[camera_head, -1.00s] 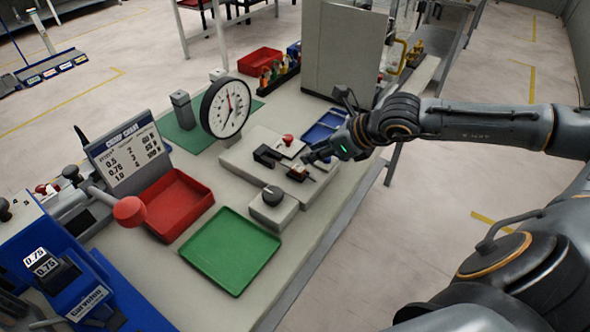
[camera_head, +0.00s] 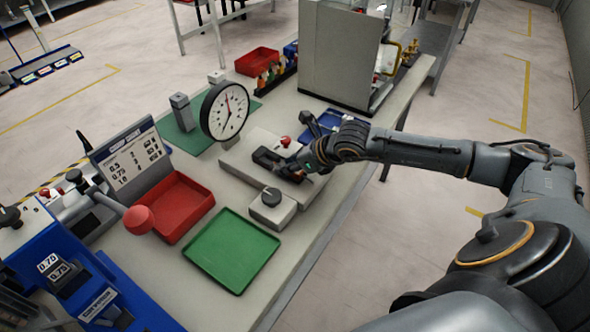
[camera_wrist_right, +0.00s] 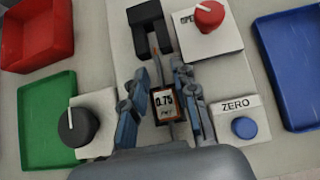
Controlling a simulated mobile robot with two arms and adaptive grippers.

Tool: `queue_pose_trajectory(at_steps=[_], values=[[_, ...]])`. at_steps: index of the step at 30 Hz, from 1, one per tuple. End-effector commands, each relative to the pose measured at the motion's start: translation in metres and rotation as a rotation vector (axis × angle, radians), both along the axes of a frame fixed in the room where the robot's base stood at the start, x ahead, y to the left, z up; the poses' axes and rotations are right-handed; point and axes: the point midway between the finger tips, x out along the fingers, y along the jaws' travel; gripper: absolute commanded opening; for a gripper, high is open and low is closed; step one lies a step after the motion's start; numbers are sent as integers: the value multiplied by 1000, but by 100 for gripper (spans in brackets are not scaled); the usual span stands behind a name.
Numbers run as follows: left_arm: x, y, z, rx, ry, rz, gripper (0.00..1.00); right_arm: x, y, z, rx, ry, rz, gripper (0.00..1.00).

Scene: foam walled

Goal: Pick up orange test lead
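The test lead (camera_wrist_right: 165,104) shows in the right wrist view as a small tag marked 0.75 with orange-brown edges. A thin part of it points toward a black U-shaped clamp (camera_wrist_right: 150,30) on the grey tester. My right gripper (camera_wrist_right: 166,76) has one finger on each side of the lead, with a narrow gap between the fingertips; it looks open, and I see no clear contact. In the head view the right gripper (camera_head: 291,170) is low over the tester beside the clamp (camera_head: 268,158), and it hides most of the lead. My left gripper is not in view.
A red knob (camera_wrist_right: 209,14), a black dial (camera_wrist_right: 77,127) and a blue ZERO button (camera_wrist_right: 244,127) stand close around the gripper. A green tray (camera_head: 232,251), a red bin (camera_head: 172,205), a blue tray (camera_head: 322,126) and a round gauge (camera_head: 224,110) are nearby.

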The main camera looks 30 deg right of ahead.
Motion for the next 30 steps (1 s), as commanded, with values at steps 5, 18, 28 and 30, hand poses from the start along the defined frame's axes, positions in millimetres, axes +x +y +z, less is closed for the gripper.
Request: queue_pose_trajectory(at_steps=[5,18,28,30], values=[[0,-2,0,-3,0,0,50,0,0,0,0,0,0,22],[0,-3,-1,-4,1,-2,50,0,0,1,1,0,-1,0],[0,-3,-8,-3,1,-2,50,-1,-1,34,-2,-4,1,0],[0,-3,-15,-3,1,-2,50,-15,-2,45,-7,-3,1,0]])
